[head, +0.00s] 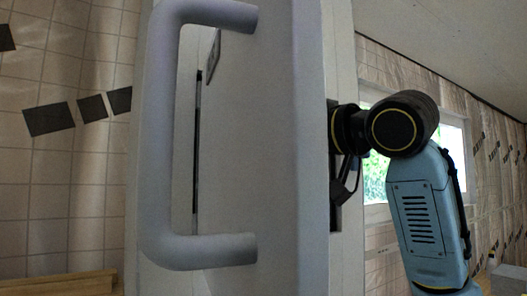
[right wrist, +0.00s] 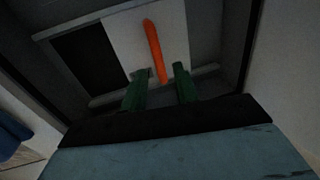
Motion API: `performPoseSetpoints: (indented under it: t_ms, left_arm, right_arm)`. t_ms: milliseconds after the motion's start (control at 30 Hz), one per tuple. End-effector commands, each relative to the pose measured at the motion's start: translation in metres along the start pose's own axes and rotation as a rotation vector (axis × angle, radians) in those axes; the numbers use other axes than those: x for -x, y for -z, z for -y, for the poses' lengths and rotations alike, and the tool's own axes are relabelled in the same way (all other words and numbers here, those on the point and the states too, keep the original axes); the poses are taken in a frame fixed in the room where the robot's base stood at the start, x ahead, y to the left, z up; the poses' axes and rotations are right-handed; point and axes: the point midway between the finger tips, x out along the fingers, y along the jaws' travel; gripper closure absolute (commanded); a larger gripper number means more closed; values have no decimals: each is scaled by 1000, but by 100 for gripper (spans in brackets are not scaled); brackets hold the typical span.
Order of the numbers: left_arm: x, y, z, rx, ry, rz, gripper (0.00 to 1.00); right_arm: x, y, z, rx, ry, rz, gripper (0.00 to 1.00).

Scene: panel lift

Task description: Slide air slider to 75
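In the right wrist view, a narrow orange bar (right wrist: 155,48) stands on a white plate (right wrist: 172,25), inside a dark recessed frame. I cannot tell for certain whether this is the air slider, and no scale or number is readable. My right gripper (right wrist: 161,80) has two green fingers held apart, one on each side of the bar's lower end, with a gap visible to both. Contact with the bar is not visible. In the head view my right gripper is hidden behind a pale panel, and only the arm shows. My left gripper is in neither view.
The pale upright panel (head: 270,130) with a large grey handle (head: 158,130) fills the middle of the head view, very close. A dark narrow slot (head: 196,150) shows behind the handle. A tiled wall (head: 60,190) is at left, and a window (head: 378,172) is behind my right arm.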

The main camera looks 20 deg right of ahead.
Motion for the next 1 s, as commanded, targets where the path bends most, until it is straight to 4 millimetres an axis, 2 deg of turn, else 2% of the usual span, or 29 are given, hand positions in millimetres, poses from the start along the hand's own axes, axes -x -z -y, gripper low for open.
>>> performPoseSetpoints:
  t_ms: [33, 200, 400, 567, 1000]
  left_arm:
    - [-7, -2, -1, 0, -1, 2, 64]
    - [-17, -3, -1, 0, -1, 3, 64]
    - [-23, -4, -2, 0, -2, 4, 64]
    - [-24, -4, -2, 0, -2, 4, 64]
    - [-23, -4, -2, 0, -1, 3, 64]
  right_arm:
    - [13, -2, 0, 3, -1, -4, 70]
    - [48, -1, 0, 3, -1, -4, 70]
    - [73, 0, 0, 2, 0, -2, 70]
    - [79, 0, 0, 1, -1, 0, 70]
    - [79, 0, 0, 1, 0, 0, 70]
